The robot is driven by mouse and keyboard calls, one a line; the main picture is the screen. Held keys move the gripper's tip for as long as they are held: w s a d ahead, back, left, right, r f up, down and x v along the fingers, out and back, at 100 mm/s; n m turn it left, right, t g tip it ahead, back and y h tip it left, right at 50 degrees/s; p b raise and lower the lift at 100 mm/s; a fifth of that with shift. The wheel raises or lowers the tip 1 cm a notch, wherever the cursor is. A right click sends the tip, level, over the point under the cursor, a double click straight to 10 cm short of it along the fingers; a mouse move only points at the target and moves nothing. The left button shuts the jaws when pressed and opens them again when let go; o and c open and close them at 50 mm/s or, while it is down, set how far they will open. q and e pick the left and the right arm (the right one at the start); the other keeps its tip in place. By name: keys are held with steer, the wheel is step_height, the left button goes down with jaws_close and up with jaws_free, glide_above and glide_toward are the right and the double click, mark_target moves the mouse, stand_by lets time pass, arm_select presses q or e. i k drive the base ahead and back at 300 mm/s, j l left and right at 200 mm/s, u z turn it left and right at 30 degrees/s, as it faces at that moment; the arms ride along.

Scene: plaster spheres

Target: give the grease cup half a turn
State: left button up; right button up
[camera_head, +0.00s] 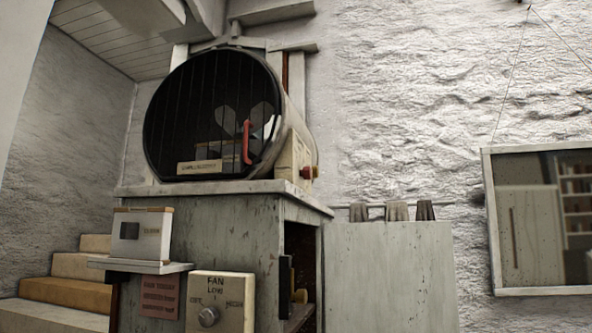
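I cannot tell for sure which thing is the grease cup. A small brass-coloured piece (300,296) shows at the open right side of the grey cabinet, partly in shadow. A red knob (308,172) sticks out from a cream box (290,160) on the right side of the large round fan housing (160,125). Neither of my grippers is in view, and nothing touches these parts.
The fan housing has a dark front grille and a red handle (247,142), and stands on the cabinet (205,215). A fan control panel (238,298) with a grey dial (208,316) is below. A white box (140,236) sits on a side shelf; steps (65,290) are left.

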mark_target(316, 169)
steer(key=i+l+u, duration=0.1)
steer(key=u, duration=0.3)
steer(key=i+l+u, duration=0.1)
steer(key=u, duration=0.25)
steer(key=i+l+u, duration=0.15)
steer(key=l, duration=0.15)
steer(key=l+u, duration=0.1)
steer(key=l, duration=0.15)
steer(key=i+l+u, duration=0.15)
steer(key=l, duration=0.15)
steer(key=i+l, duration=0.1)
steer(key=l, duration=0.35)
steer(key=i+l, duration=0.15)
steer(key=l, duration=0.35)
steer(key=i+l+u, duration=0.1)
steer(key=l, duration=0.35)
